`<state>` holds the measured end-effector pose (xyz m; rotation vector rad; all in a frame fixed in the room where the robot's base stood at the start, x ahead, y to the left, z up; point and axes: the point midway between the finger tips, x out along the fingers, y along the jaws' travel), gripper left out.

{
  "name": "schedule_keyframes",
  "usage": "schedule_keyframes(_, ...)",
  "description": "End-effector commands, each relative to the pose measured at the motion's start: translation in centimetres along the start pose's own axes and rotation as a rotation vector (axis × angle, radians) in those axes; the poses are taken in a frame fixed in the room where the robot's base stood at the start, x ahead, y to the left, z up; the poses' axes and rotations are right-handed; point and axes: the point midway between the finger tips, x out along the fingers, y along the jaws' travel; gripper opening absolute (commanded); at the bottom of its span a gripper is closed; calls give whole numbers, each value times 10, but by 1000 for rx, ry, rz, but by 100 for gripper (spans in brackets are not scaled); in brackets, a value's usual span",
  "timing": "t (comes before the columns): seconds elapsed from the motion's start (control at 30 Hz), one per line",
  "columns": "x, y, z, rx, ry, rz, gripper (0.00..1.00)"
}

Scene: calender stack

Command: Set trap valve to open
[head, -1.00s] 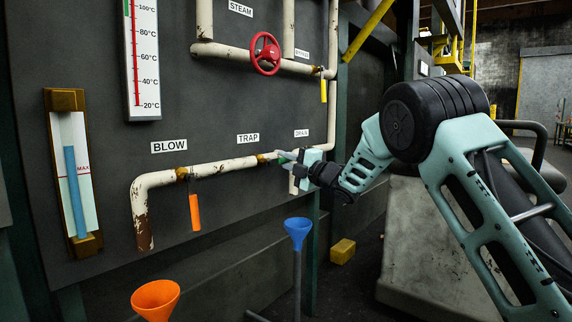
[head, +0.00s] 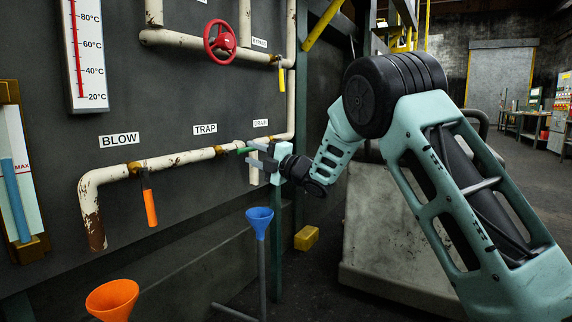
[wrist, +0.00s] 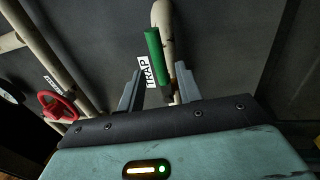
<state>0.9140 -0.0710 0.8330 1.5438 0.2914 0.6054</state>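The trap valve's green handle (head: 245,150) is on the pale rusty pipe (head: 200,155), right of the TRAP label (head: 205,128). In the wrist view the green handle (wrist: 154,55) lies close alongside the pipe, roughly in line with it. My gripper (head: 254,155) is at the pipe beside this handle. Its two fingers are apart in the wrist view (wrist: 159,72), with the handle's lower part showing between and beyond them. I cannot tell whether either finger touches the handle. The gripper partly hides the valve body in the head view.
The blow valve's orange handle (head: 150,207) hangs down at the left. A red handwheel (head: 220,37) and a yellow handle (head: 281,80) are above. A blue funnel (head: 260,220) and an orange funnel (head: 112,299) stand below. A yellow block (head: 306,238) lies on the floor.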

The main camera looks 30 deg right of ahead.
Motion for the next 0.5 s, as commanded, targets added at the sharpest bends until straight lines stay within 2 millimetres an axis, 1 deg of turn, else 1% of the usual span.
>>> schedule_keyframes(0.03,-13,2,2,2,-5,-2,35)
schedule_keyframes(0.3,-77,2,1,2,-5,-3,35)
schedule_keyframes(0.4,-98,2,2,0,-5,-2,35)
schedule_keyframes(0.5,-115,1,1,0,-4,-2,35)
